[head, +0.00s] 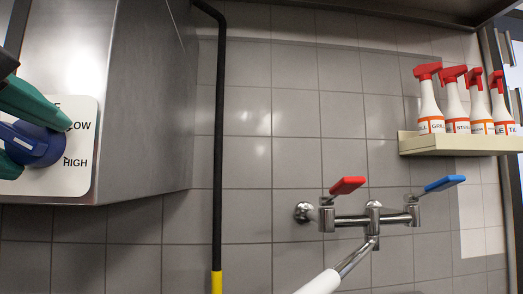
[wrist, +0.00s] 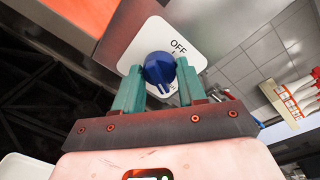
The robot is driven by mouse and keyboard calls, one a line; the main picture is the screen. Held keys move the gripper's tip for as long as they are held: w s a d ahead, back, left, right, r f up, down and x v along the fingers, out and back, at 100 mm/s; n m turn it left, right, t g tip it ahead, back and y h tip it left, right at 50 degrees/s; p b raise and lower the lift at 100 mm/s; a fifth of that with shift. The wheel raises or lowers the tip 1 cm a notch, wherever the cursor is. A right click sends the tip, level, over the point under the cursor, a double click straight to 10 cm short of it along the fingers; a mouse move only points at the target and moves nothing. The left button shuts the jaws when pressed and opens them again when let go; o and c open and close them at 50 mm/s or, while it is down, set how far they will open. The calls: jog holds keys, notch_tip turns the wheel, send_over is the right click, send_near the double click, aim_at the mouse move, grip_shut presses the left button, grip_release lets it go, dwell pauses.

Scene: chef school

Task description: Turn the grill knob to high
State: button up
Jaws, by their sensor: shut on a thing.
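The blue grill knob (head: 38,147) sits on a white plate (head: 80,178) at the left edge of the head view. The plate reads LOW at upper right of the knob and HIGH at lower right. In the wrist view the knob (wrist: 159,67) is at top centre, with OFF on its plate above right. My gripper (wrist: 160,75) has its green fingers on either side of the knob, shut on it. It also shows in the head view (head: 28,140). The fingers hide part of the knob, and I cannot tell which label it points to.
The steel grill housing (head: 150,110) fills the left. A black pipe (head: 218,120) runs down the tiled wall. A tap with red (head: 347,185) and blue (head: 444,183) levers is at right, below a shelf (head: 460,145) with several spray bottles (head: 430,105).

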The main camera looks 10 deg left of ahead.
jog(key=shift+f+m, duration=0.15)
jog(key=shift+m, duration=0.35)
jog(key=o, duration=1.1)
jog(key=shift+c, duration=0.2)
jog(key=b+v, duration=0.1)
jog(key=v, duration=0.9)
jog(key=shift+s, duration=0.35)
jog(key=shift+d+r, duration=0.1)
jog(key=shift+r, duration=0.15)
